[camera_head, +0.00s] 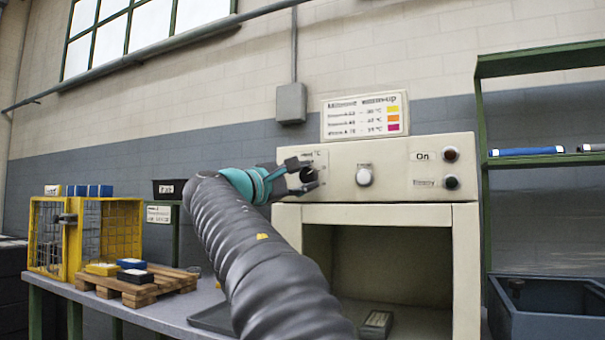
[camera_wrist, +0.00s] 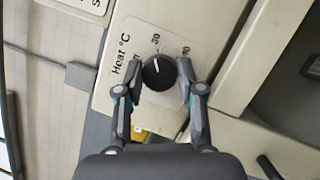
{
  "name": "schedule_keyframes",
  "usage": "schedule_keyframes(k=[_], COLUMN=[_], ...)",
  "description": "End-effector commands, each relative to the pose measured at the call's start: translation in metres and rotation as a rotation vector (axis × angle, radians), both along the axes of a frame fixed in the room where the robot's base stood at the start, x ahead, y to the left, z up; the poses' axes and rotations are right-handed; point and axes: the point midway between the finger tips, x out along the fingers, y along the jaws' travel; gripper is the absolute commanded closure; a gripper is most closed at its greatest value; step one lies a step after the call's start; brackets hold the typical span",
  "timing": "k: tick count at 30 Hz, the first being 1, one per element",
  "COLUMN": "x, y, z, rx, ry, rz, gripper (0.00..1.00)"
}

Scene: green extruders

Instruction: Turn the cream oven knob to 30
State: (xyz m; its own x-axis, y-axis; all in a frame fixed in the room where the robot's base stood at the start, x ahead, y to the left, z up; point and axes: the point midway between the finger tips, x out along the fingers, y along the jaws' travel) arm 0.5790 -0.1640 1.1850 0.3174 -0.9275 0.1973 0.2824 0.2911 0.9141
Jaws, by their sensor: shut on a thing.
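The cream oven (camera_head: 462,225) stands on the bench, with a control panel across its top. Its black heat knob (camera_wrist: 158,72) has a white pointer line and sits on a pale plate marked "Heat °C". Small numbers surround it in the wrist view. My gripper (camera_wrist: 160,69) is shut on the knob, one finger on each side. In the head view my gripper (camera_head: 306,177) is at the panel's left end and partly hides the knob (camera_head: 307,174).
A warm-up chart (camera_head: 365,115) stands above. The oven's chamber is open below. A yellow cage (camera_head: 122,232) and wooden pallet (camera_head: 140,287) are left, green shelving (camera_head: 484,160) right.

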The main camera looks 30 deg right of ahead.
Motion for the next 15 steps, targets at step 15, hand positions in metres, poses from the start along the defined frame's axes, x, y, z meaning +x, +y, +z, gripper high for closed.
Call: schedule_keyframes(k=[15], x=[-0.0005], y=[-0.0003], z=[-0.0002], rx=[0.056], ry=[-0.071], rz=[-0.002], gripper=[0.97])
